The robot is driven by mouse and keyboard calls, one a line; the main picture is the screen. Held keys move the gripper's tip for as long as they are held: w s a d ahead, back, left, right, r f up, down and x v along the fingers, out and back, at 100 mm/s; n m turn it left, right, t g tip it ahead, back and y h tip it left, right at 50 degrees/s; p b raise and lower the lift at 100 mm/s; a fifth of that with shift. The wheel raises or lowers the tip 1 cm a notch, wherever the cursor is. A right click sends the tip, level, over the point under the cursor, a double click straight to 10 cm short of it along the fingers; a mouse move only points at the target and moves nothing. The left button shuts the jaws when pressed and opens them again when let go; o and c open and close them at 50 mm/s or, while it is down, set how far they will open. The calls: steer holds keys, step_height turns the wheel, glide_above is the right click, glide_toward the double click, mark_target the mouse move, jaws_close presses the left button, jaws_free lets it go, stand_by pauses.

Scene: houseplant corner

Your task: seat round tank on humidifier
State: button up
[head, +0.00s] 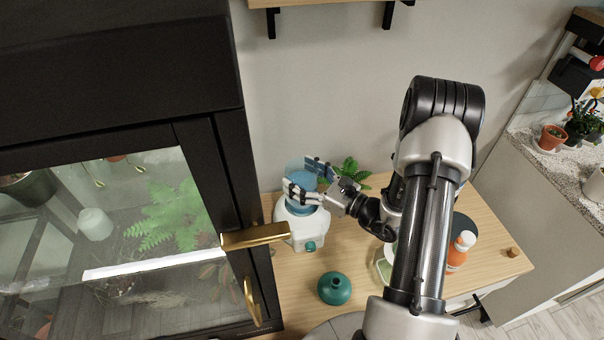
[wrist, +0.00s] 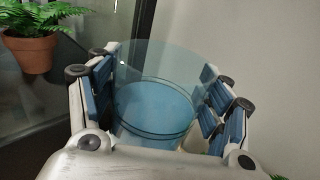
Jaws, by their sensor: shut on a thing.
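The round tank (head: 304,180) is a see-through cylinder with blue water in the lower part. It also fills the middle of the wrist view (wrist: 155,105). My gripper (head: 308,181) is shut on its sides, with blue-padded fingers left and right of it in the wrist view (wrist: 160,95). The tank looks upright. The humidifier (head: 301,229) is a white rounded base on the wooden table, directly below the tank in the head view. The fingers hide part of the join, so I cannot tell whether the tank touches the base.
A dark glass-fronted cabinet (head: 222,150) with a brass handle (head: 255,236) stands close at the left. A teal round vessel (head: 334,288) is in front, a fern (head: 352,171) behind, and an orange bottle (head: 459,252) to the right. Bare tabletop (head: 290,268) shows between them.

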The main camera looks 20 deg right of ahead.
steer(key=shift+f, duration=0.55)
steer(key=shift+f+b, duration=0.65)
steer(key=shift+b, duration=0.15)
stand_by(1.0)
steer(key=o, duration=1.8)
steer(key=shift+f, duration=0.1)
steer(key=v, duration=1.1)
